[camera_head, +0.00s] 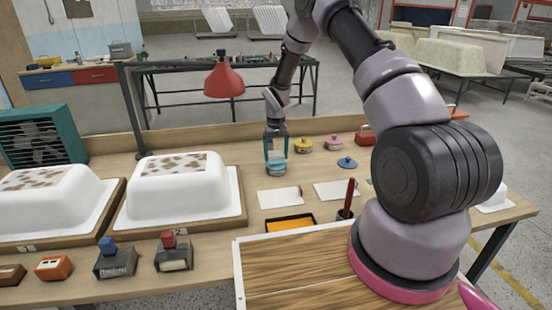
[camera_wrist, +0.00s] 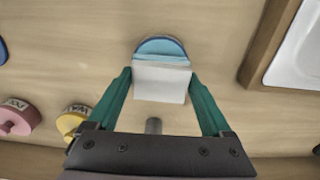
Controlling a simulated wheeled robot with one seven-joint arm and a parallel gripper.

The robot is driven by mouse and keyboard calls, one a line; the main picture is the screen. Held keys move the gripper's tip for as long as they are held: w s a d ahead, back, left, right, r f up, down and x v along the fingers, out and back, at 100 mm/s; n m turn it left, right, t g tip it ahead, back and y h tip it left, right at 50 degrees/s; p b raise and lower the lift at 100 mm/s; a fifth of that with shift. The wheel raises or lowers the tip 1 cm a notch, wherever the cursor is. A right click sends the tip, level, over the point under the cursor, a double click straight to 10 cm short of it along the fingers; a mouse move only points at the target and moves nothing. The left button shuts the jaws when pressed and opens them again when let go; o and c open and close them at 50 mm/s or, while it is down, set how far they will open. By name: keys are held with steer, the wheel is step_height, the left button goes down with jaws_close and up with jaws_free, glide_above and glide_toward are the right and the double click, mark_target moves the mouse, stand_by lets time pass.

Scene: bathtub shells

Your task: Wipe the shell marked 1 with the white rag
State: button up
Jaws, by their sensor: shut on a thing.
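Two white tub shells with brown blotches on top stand on wooden boards at the left: one at the far left (camera_head: 45,207) and one beside it (camera_head: 178,188). Each board has a small front label, too small to read surely. My gripper (camera_head: 276,158) is right of the second shell, low over the table. Its teal fingers are shut on a white block (camera_wrist: 161,82) with a light-blue rounded part (camera_wrist: 160,47) beyond it. The blue part also shows below the fingers in the head view (camera_head: 277,170). I cannot tell a separate white rag.
Yellow (camera_head: 303,146), pink (camera_head: 333,142) and dark-blue (camera_head: 347,162) round pieces stand right of my gripper. A red lamp (camera_head: 224,80) hangs behind. Stamp-like blocks (camera_head: 115,262) line the front.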

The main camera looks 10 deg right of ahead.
mark_target(276, 153)
steer(key=shift+r, duration=2.55)
steer(key=shift+s, duration=0.1)
